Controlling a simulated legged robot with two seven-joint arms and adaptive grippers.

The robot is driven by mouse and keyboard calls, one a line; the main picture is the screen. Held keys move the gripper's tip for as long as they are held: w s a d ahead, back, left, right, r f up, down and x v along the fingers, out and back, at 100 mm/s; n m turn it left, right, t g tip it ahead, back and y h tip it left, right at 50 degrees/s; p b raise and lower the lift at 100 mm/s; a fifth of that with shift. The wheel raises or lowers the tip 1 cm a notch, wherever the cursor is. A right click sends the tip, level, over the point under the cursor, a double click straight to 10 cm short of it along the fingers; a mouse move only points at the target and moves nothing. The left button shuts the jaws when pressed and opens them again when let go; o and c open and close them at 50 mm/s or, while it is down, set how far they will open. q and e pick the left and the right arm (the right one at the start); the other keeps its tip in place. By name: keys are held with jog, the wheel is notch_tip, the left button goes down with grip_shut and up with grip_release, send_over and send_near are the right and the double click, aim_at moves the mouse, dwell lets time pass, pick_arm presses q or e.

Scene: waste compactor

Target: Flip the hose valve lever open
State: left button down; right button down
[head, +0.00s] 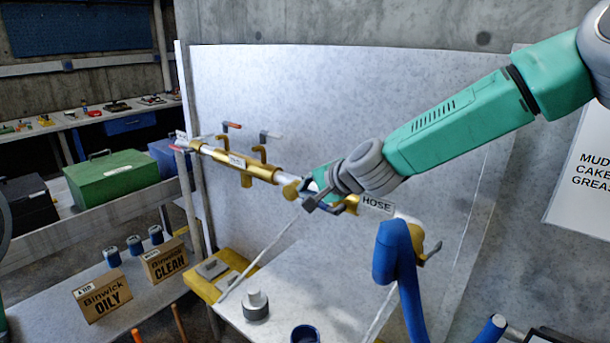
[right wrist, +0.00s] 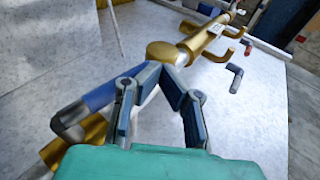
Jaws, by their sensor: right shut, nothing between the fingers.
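The hose valve sits on a gold and white pipe beside the HOSE label (head: 377,204) in the head view. In the right wrist view its blue lever (right wrist: 98,98), with a grey bent end, lies roughly along the pipe in front of the gold valve body (right wrist: 58,152). My right gripper (head: 316,194) is at this part of the pipe and partly hides the valve. In the right wrist view the gripper (right wrist: 160,72) is shut with nothing held. Its left finger overlaps the lever's blue end; I cannot tell whether they touch. My left gripper is out of view.
More pipe fittings with handles (head: 238,160) run to the left along the white panel (head: 330,90). A blue hose (head: 393,255) hangs at the right. A grey knob (head: 255,305) and a blue cup (head: 305,334) stand below. Two cardboard boxes (head: 105,296) stand at lower left.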

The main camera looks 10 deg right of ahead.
jog(key=shift+w+d+f+g+h+p, duration=0.1)
jog(key=shift+d+f+g+h+p, duration=0.2)
jog(key=shift+d+g+p, duration=0.35)
jog(key=shift+a+f, duration=0.15)
jog(key=shift+a, duration=0.05)
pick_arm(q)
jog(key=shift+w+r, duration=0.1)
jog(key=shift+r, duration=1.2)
pick_arm(e)
jog(key=shift+a, duration=0.4)
jog(key=shift+d, duration=0.2)
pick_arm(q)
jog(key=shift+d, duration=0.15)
pick_arm(e)
jog(key=v, duration=1.1)
jog(key=shift+s+r, duration=0.25)
